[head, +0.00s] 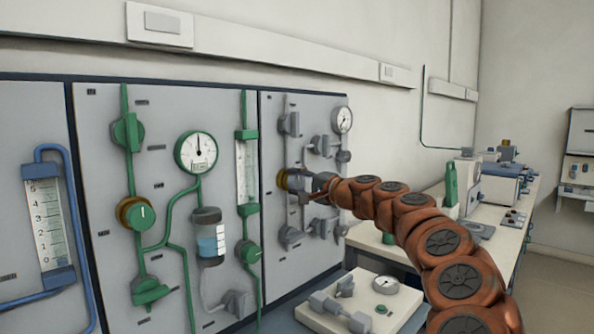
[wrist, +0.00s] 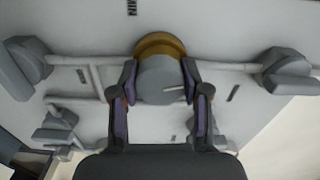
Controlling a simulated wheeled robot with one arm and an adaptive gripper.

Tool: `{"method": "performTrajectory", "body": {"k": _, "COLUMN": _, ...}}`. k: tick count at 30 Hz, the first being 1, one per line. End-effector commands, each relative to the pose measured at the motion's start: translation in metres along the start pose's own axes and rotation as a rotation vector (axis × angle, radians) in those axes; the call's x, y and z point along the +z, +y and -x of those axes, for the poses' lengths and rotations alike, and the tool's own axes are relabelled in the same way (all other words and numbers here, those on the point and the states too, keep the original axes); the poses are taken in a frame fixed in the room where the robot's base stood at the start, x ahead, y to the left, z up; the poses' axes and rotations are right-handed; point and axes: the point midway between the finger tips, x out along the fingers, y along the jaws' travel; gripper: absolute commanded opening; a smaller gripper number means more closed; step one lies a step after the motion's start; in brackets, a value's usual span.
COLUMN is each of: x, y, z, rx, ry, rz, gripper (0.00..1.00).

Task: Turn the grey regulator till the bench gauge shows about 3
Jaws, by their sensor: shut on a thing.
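The grey regulator (wrist: 158,80) is a round knob on a brass collar (wrist: 160,44), set in grey pipework on the right panel. My gripper (wrist: 160,78) is shut on it, one finger on each side of the knob. The pale line on its face points right in the wrist view. In the head view my gripper (head: 312,184) hides most of the knob, and the brass collar (head: 282,180) shows at its left. The bench gauge (head: 386,285) is a small round white dial on a pale block on the bench; its reading is too small to tell.
Grey valves (head: 289,122) and pipes surround my gripper on the panel. A grey-rimmed gauge (head: 342,119) is at the upper right. A green regulator (head: 136,213) and green-rimmed gauge (head: 196,152) are on the panel to the left. The pale block (head: 345,305) lies below.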

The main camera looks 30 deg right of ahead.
Motion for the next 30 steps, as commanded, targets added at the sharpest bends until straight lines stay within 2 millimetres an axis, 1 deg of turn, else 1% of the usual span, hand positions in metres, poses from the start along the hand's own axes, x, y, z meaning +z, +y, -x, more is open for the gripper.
{"method": "performTrajectory", "body": {"k": 1, "x": -0.0002, "y": -0.0040, "z": -0.0001, "rx": 0.001, "ry": 0.000, "rz": -0.024, "gripper": 0.12}}
{"method": "performTrajectory", "body": {"k": 9, "x": -0.0011, "y": -0.0016, "z": 0.0004, "rx": -0.001, "ry": 0.002, "rz": -0.111, "gripper": 0.12}}
{"method": "performTrajectory", "body": {"k": 25, "x": -0.0013, "y": 0.0002, "z": 0.0006, "rx": -0.001, "ry": 0.003, "rz": -0.129, "gripper": 0.11}}
{"method": "performTrajectory", "body": {"k": 26, "x": -0.0013, "y": 0.0002, "z": 0.0006, "rx": 0.000, "ry": 0.002, "rz": -0.129, "gripper": 0.49}}
{"method": "performTrajectory", "body": {"k": 30, "x": -0.0009, "y": 0.0000, "z": 0.0004, "rx": -0.001, "ry": 0.002, "rz": -0.129, "gripper": 0.64}}
